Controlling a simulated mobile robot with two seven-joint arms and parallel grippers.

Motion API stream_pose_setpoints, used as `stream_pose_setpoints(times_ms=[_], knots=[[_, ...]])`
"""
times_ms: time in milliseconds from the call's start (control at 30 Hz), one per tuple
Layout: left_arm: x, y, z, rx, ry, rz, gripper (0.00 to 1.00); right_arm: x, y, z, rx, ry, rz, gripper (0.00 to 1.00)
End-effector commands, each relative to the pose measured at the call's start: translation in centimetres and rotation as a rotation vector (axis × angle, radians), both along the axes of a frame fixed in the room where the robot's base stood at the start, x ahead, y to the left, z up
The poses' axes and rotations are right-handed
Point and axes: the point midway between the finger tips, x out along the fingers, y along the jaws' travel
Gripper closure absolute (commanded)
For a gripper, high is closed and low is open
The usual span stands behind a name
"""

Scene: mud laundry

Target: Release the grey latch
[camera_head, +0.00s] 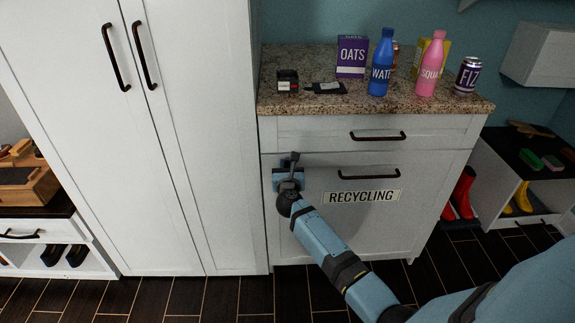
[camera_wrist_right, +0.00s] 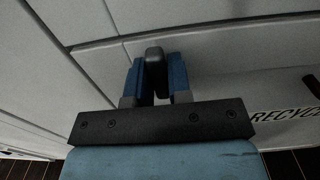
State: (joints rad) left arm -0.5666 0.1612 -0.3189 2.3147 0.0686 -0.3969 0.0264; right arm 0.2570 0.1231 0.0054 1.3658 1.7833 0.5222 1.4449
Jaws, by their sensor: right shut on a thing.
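The grey latch (camera_head: 294,158) is on the upper left of the white recycling front (camera_head: 380,222), and its top shows above my right gripper. My right gripper (camera_head: 289,177) is at the latch, with its blue fingers on either side of it. In the right wrist view the fingers are shut on the grey latch (camera_wrist_right: 154,56), whose rounded end shows between them. The lower part of the latch is hidden by the gripper. My left gripper is not in view.
The recycling front has a dark handle (camera_head: 368,174) and a RECYCLING label (camera_head: 362,196). A drawer (camera_head: 350,131) is above it. The granite counter (camera_head: 420,104) holds bottles, cans and boxes. A tall white cabinet (camera_head: 205,130) stands close at left; open shelves with boots are at right.

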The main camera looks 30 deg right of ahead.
Motion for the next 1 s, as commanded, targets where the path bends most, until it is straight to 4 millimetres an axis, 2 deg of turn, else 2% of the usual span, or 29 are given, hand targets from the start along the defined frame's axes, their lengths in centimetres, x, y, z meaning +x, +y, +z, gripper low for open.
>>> stream_pose_setpoints(times_ms=[33, 67, 133, 467, 633, 800, 1000], knots=[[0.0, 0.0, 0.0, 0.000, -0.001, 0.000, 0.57, 0.0, 0.0, 0.0, 0.000, 0.000, 0.000, 1.00], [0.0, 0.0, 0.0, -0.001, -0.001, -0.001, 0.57, 0.0, 0.0, 0.0, 0.000, 0.000, 0.000, 0.74], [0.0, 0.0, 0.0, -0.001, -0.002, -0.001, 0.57, 0.0, 0.0, 0.0, 0.000, 0.000, 0.000, 0.60], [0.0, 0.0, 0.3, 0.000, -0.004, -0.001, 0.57, -0.3, 0.2, 0.0, 0.002, 0.000, 0.000, 0.60], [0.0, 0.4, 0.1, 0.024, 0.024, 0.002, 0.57, -2.4, 1.4, 0.0, 0.002, 0.002, 0.000, 0.60], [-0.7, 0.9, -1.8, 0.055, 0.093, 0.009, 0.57, -4.8, 2.9, 0.0, 0.002, 0.002, 0.000, 0.60], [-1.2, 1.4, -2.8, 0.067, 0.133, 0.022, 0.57, -6.3, 3.8, 0.0, 0.002, 0.000, 0.000, 0.60]])
